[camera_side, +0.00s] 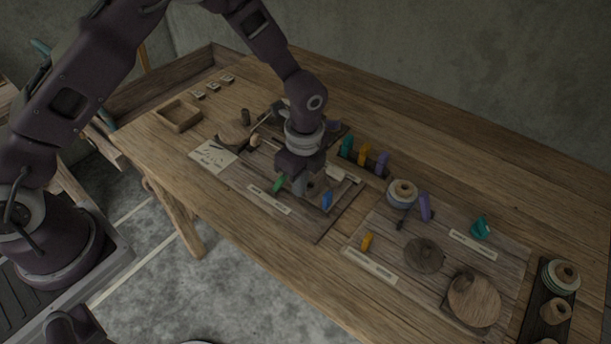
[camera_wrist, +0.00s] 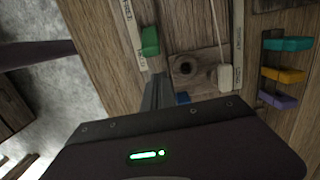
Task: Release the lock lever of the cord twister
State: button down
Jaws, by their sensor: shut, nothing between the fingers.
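My gripper (camera_side: 299,190) points down over a wooden board (camera_side: 318,232) in the middle of the bench. Its fingers are together and empty; they also show in the wrist view (camera_wrist: 156,92). Near them on the board are a green piece (camera_side: 278,184), a blue piece (camera_side: 327,200) and a pale block (camera_side: 336,173) with a cord in the wrist view (camera_wrist: 225,77). A wooden block with a dark round hole (camera_wrist: 185,66) lies between the green piece and the pale block. My wrist partly hides the blue piece in the wrist view. I cannot tell which part is the lock lever.
Teal (camera_side: 346,145), yellow (camera_side: 363,154) and purple (camera_side: 381,163) pieces stand behind the board. A second board (camera_side: 500,262) on the right carries round wooden discs and a spool (camera_side: 402,192). A paper (camera_side: 213,155) and a tray (camera_side: 179,116) lie left. The bench's back right is clear.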

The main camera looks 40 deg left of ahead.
jog(key=shift+a+r, duration=0.25)
jog(key=shift+a, duration=0.3)
jog(key=shift+a+r, duration=0.25)
jog(key=shift+a, duration=0.3)
